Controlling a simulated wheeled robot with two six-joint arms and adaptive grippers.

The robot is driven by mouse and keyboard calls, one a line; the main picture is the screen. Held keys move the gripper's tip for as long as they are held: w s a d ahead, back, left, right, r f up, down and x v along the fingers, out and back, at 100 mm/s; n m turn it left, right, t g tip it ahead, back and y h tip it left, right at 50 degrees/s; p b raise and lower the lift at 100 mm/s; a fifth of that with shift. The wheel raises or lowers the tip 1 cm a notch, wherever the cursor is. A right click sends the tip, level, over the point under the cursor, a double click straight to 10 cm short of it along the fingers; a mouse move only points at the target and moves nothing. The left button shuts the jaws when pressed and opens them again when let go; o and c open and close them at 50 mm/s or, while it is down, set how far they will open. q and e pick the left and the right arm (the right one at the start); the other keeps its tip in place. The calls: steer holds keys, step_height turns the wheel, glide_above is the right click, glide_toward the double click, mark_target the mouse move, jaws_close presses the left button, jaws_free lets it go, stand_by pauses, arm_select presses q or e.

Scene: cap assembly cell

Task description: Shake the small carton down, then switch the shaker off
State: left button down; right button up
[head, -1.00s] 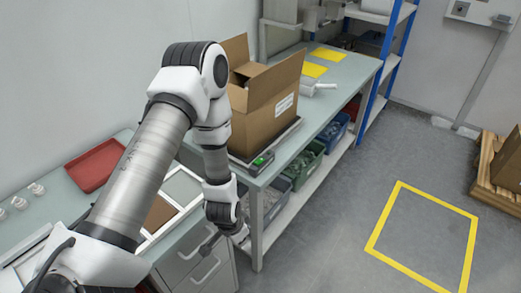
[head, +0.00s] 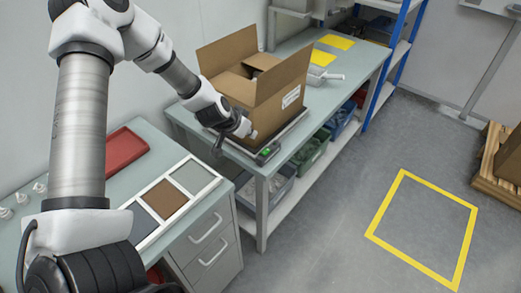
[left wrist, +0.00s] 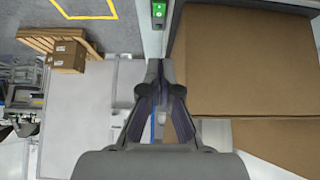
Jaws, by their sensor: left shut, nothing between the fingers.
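An open brown carton (head: 262,105) with raised flaps stands upright on the dark shaker plate (head: 290,130) at the bench's near end. The shaker's switch box (head: 267,153) shows a lit green spot at the plate's near corner. My left gripper (head: 250,132) is beside the carton's left near side, close behind the switch box, and looks shut and empty. In the left wrist view the gripper (left wrist: 160,78) has its fingers together, with the green-lit switch box (left wrist: 159,12) beyond the tips and the carton (left wrist: 245,60) to the right. The carton's inside is mostly hidden. My right gripper is out of view.
A drawer cabinet with framed panels (head: 164,199) and a red tray (head: 124,150) stands left of the bench. Yellow sheets (head: 336,41) and a white scoop-like item (head: 326,76) lie farther along the bench. Bins (head: 309,154) sit below. The yellow-marked floor (head: 420,228) is clear.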

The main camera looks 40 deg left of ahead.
arm_select(q)
steer(key=b, duration=0.5)
glide_above(263, 153)
steer(key=f, duration=0.8)
steer(key=shift+s, duration=0.25)
steer(key=shift+s+f, duration=0.2)
steer(key=shift+f, duration=0.9)
steer(key=shift+s+a+f, duration=0.1)
steer(key=shift+f, duration=0.4)
steer(key=shift+s+f+b, duration=0.1)
steer(key=shift+f+b, duration=0.2)
steer(key=shift+f, duration=0.2)
steer(key=shift+r+p, duration=0.9)
steer(key=shift+r, duration=0.1)
